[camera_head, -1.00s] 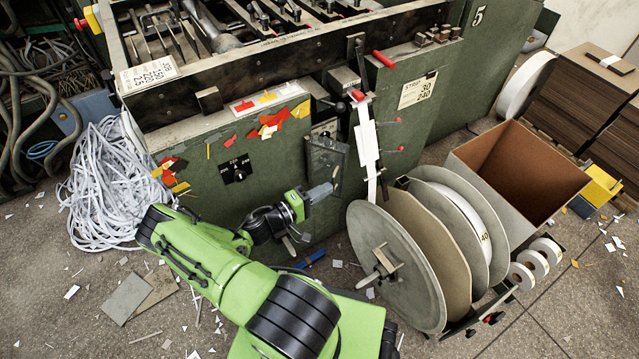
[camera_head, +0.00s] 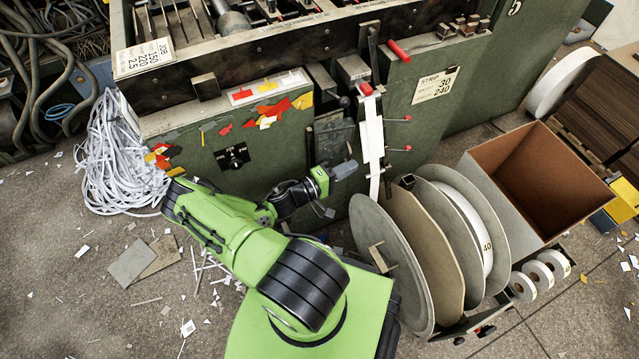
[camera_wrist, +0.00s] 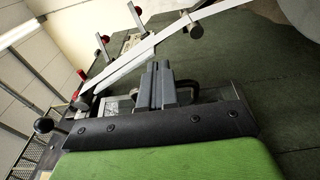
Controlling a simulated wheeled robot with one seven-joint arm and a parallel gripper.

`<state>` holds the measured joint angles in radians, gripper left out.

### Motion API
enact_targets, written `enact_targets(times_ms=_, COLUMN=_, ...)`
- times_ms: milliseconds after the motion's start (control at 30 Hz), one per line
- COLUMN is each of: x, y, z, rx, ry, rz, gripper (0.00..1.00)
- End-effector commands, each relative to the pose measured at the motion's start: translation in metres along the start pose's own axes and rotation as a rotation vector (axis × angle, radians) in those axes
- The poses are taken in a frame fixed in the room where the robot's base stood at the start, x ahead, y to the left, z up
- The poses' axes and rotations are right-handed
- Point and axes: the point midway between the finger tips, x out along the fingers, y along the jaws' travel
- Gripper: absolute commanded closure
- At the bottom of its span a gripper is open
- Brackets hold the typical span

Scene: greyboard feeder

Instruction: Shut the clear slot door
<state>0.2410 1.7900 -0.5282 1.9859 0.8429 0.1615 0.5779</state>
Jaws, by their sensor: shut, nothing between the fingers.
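The clear slot door (camera_head: 335,141) is a smoky see-through panel in a dark frame on the front of the green machine, left of the white strip. I cannot tell how far it stands from the machine face. My gripper (camera_head: 345,170) is shut and empty, at the door's lower right edge. Whether it touches the door is not clear. In the wrist view my gripper's grey fingers (camera_wrist: 158,82) are together, pointing at the machine face. A dark bent handle-like part shows just right of them. Much of the door is hidden there behind my gripper.
A white strip (camera_head: 373,140) hangs just right of my gripper, with red-knobbed pins beside it. A large reel (camera_head: 385,262) stands below right, near my arm. A brown-lined bin (camera_head: 535,180) is farther right. White strip scrap (camera_head: 120,165) is heaped at left.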

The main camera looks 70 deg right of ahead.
Motion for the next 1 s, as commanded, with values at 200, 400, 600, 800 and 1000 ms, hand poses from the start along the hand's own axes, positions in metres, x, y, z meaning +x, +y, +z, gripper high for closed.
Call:
enact_targets(times_ms=200, x=0.009, y=0.000, z=-0.005, rx=0.000, ry=0.000, rz=0.001, gripper=1.00)
enact_targets(times_ms=400, x=0.012, y=0.000, z=-0.008, rx=0.000, ry=0.000, rz=-0.001, gripper=1.00)
enact_targets(times_ms=600, x=0.013, y=0.000, z=-0.008, rx=0.000, ry=0.000, rz=-0.001, gripper=1.00)
enact_targets(times_ms=800, x=0.013, y=0.000, z=-0.008, rx=0.000, ry=0.000, rz=0.000, gripper=1.00)
enact_targets(times_ms=1000, x=0.010, y=0.000, z=-0.010, rx=0.000, ry=0.000, rz=-0.001, gripper=1.00)
